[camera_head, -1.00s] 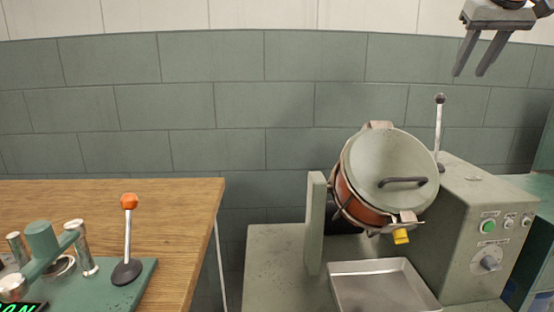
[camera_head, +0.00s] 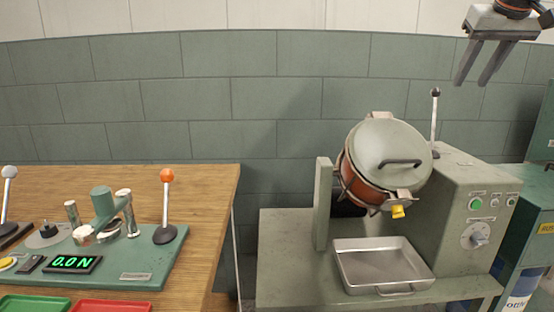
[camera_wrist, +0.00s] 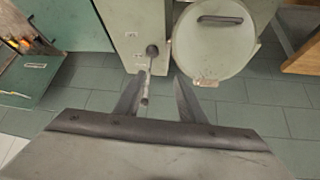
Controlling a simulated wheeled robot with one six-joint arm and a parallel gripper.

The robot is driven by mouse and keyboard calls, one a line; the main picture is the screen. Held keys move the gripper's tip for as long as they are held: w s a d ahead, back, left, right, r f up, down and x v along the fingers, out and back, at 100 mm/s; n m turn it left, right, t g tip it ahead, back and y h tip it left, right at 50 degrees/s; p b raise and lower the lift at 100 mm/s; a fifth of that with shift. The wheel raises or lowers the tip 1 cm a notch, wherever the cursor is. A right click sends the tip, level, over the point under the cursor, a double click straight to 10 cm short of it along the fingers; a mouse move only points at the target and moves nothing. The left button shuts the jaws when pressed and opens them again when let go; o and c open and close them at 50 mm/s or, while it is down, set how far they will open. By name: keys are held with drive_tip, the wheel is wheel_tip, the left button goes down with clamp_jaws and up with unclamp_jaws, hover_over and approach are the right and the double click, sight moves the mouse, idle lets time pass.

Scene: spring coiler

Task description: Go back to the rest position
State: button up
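My gripper (camera_head: 483,65) hangs at the top right of the head view, its two grey fingers pointing down and spread apart. It is open with nothing between the fingers, in the air above and to the right of the drum machine. In the wrist view my gripper (camera_wrist: 157,98) also shows two parted fingers. The machine's lever (camera_wrist: 148,75) appears between them there, lying beyond them. No rest position is marked in view.
A tilted lidded drum (camera_head: 385,160) sits on a green machine with a metal tray (camera_head: 382,265) below it. The black-knobbed lever (camera_head: 435,115) stands near my gripper. A wooden table (camera_head: 215,185) at left bears a spring coiler (camera_head: 105,215) with an orange-knobbed lever (camera_head: 167,205).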

drive_tip(key=s+a+f, duration=0.5)
drive_tip(key=s+f, duration=0.3)
drive_tip(key=f, duration=0.7)
drive_tip(key=s+a+f+n+g+y, duration=0.1)
drive_tip(key=s+a+f, duration=0.4)
drive_tip(key=f, duration=1)
drive_tip(key=s+a+f+g, duration=0.1)
drive_tip(key=s+a+f, duration=0.4)
drive_tip(key=s+f, duration=0.5)
wheel_tip(320, 180, down, 6)
drive_tip(key=shift+s+r+n, duration=0.25)
drive_tip(key=shift+s+n, duration=0.05)
drive_tip(key=shift+s, duration=0.1)
